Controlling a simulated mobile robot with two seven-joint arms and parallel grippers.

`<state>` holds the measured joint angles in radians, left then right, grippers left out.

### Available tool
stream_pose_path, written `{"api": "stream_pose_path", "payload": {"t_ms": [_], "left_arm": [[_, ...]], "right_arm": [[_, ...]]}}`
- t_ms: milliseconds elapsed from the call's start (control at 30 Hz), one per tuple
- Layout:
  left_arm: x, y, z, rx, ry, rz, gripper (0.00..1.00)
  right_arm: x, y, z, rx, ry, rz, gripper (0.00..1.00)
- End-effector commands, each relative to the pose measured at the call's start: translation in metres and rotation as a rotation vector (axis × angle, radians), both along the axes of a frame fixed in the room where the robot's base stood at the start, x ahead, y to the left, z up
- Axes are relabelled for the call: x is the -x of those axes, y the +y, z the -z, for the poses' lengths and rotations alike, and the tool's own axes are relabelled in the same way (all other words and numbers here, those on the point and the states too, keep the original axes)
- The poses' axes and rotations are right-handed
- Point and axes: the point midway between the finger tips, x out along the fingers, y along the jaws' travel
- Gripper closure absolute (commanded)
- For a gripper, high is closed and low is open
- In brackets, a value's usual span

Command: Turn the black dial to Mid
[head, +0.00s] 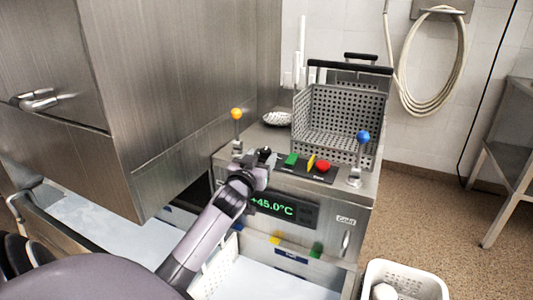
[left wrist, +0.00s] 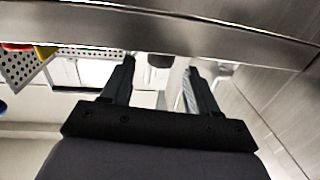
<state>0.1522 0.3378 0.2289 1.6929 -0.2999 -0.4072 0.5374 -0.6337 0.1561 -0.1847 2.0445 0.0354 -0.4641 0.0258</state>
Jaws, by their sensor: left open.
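My left gripper (head: 262,160) reaches over the front of the steel machine, at the left end of its black control strip. In the left wrist view the two black fingers (left wrist: 158,75) stand apart with a gap between them. A small dark knob, apparently the black dial (left wrist: 159,60), shows beyond the fingertips, roughly in line with the gap. I cannot tell whether the fingers touch it. In the head view the gripper largely covers the dial's place, and its pointer and the Mid mark cannot be read. My right gripper is in neither view.
Green (head: 291,158), yellow (head: 311,163) and red (head: 323,166) controls sit right of the gripper. Orange-knobbed (head: 236,113) and blue-knobbed (head: 363,137) levers flank the strip. A perforated basket (head: 340,104) stands behind. The display (head: 272,207) reads +45.0°C. A tall steel cabinet (head: 190,75) is close left.

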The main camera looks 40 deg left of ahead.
Motion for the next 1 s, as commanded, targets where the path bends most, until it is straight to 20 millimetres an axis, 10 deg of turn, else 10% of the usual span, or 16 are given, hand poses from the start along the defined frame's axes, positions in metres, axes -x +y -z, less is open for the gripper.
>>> {"api": "stream_pose_path", "payload": {"t_ms": [733, 900, 1000], "left_arm": [[-0.041, 0.018, 0.0, 0.003, -0.001, 0.002, 0.4], [-0.041, 0.018, 0.0, 0.003, -0.001, 0.001, 0.89], [-0.041, 0.018, 0.0, 0.003, -0.001, 0.002, 0.91]], "right_arm": [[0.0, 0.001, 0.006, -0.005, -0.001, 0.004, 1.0], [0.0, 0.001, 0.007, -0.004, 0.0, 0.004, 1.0], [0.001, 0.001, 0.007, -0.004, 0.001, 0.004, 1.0]]}}
